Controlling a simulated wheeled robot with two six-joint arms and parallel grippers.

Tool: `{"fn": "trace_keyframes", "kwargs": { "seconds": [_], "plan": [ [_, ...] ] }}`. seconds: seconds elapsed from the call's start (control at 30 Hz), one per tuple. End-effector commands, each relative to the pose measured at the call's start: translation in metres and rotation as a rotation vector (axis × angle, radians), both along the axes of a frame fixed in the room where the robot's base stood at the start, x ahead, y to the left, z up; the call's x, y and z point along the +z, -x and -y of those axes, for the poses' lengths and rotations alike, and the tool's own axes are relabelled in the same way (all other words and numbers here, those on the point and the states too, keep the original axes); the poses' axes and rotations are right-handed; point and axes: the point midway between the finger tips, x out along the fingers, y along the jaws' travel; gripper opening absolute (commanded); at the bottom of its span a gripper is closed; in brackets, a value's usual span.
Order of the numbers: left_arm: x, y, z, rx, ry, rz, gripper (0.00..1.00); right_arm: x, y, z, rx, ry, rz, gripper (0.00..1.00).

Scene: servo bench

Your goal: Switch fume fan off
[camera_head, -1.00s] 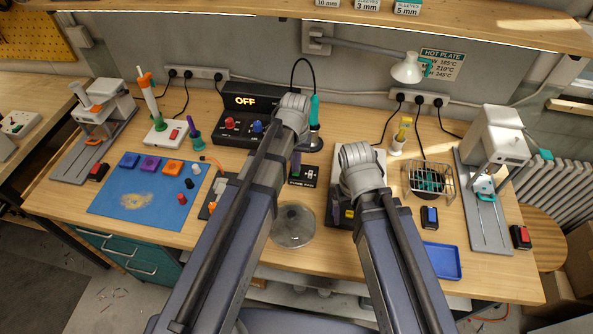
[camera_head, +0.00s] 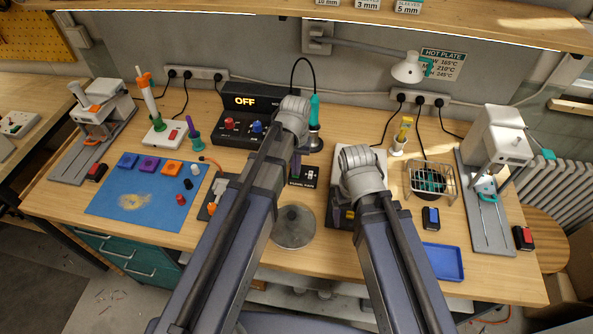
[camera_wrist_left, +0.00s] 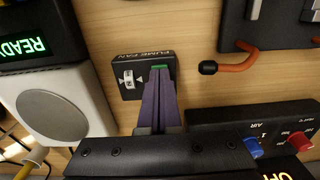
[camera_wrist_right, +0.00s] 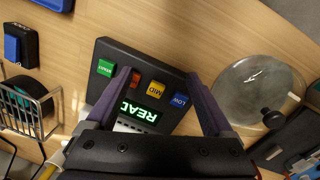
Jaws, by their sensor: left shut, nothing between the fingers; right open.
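The fume fan box (camera_wrist_left: 122,92) is small and black, with a white-marked control between two arrows and a green part (camera_wrist_left: 161,67) at its other end. It also shows in the head view (camera_head: 307,172), partly behind my left arm. My left gripper (camera_wrist_left: 158,73) is shut and empty. Its purple fingertips are over the green end of the box and hide part of it; I cannot tell if they touch. My right gripper (camera_wrist_right: 160,78) is open and empty above a black panel with green, red, yellow and blue buttons and a lit READY display.
A black unit (camera_head: 240,115) with an OFF display and red and blue knobs stands behind the fan box. A round glass lid (camera_head: 293,228) lies in front. A wire basket (camera_head: 430,182) is to the right, a blue mat (camera_head: 150,195) to the left.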

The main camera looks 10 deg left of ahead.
Motion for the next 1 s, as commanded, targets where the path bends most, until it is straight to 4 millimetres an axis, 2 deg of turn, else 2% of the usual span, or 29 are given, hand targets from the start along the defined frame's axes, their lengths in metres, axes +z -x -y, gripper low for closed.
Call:
{"fn": "trace_keyframes", "kwargs": {
  "seconds": [0.8, 1.0],
  "plan": [
    [0.062, 0.000, 0.000, 0.000, 0.000, 0.000, 0.00, 0.062, 0.000, 0.000, 0.002, 0.000, 0.000, 0.86],
    [0.071, 0.000, 0.000, 0.000, 0.000, 0.000, 0.00, 0.071, 0.000, 0.000, 0.003, 0.000, 0.000, 0.86]
  ]
}}
